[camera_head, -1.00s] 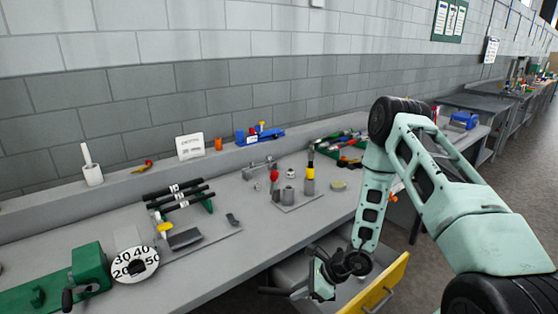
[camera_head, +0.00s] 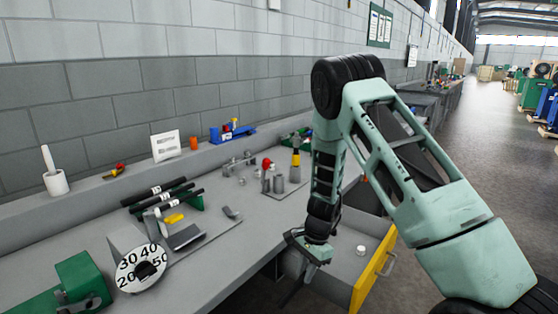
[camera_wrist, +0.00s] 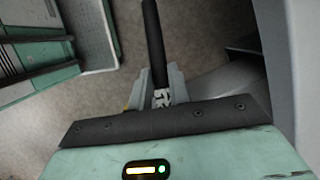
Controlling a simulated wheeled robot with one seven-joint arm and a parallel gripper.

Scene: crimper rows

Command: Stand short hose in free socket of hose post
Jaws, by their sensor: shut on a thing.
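The hose extends away from the jaws, clear of any surface there. Three black hoses with white labels (camera_head: 158,190) lie side by side at the bench's left. A small plate (camera_head: 283,191) with grey cylinders and a yellow-and-black piece stands farther right. I cannot tell which piece is the hose post or see a free socket.
The drawer (camera_head: 348,238) has a yellow front (camera_head: 374,272) and holds a white round piece (camera_head: 361,250). A dial (camera_head: 142,268) and green machine (camera_head: 78,283) stand at the front left. A back ledge carries a white cup (camera_head: 56,183) and blue tray (camera_head: 233,132).

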